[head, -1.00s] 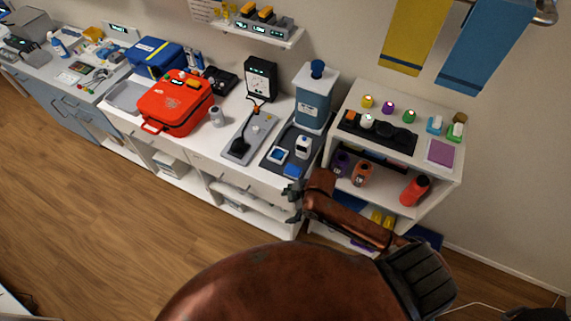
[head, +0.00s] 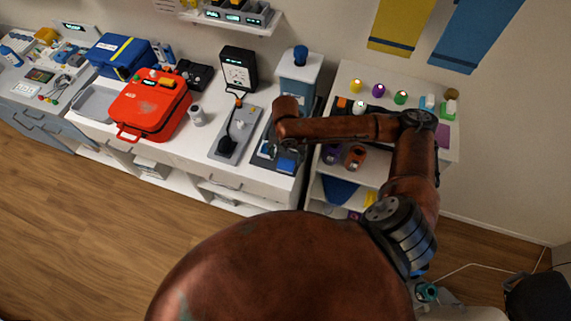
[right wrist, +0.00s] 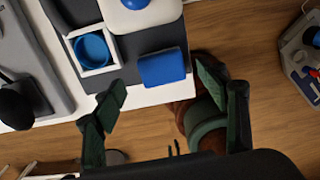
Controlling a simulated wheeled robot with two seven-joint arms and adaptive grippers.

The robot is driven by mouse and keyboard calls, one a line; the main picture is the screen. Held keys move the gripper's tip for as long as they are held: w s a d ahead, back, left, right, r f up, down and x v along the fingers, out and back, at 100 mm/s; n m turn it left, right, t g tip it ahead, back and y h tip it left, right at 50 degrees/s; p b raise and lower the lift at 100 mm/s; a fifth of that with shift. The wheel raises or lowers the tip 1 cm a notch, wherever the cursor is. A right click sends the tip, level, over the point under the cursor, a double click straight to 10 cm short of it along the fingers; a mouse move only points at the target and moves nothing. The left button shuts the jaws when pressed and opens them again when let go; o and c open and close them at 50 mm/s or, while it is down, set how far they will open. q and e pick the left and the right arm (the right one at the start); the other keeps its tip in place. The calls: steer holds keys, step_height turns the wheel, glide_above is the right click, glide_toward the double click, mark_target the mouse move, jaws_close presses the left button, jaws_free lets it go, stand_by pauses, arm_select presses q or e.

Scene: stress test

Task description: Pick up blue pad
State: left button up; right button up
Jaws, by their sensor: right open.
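The blue pad (right wrist: 162,67) lies at the front edge of the dark mat (right wrist: 160,36) on the white counter, in the right wrist view. In the head view a bit of the blue pad (head: 287,164) shows beneath my right gripper (head: 285,150), which hangs over the counter's front edge. In the right wrist view my right gripper (right wrist: 163,80) is open and empty. Its two dark green fingers stand to either side of the pad, and I cannot tell how high above it they are. My left gripper is not in view.
Beside the pad is a white square holder with a round blue inside (right wrist: 92,48). A blue-and-white dispenser (head: 298,72) stands behind. A grey tray with a black tool (head: 235,130) is to the left, then a red case (head: 150,103). A shelf unit (head: 450,150) stands right.

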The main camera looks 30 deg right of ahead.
mark_target(286, 163)
step_height(286, 163, down, 4)
steer(key=shift+s+r, duration=0.1)
steer(key=shift+s, duration=0.05)
steer(key=shift+f, duration=0.5)
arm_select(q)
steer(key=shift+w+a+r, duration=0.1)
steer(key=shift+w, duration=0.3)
arm_select(e)
steer(key=c, duration=1.2)
steer(key=shift+o, duration=0.2)
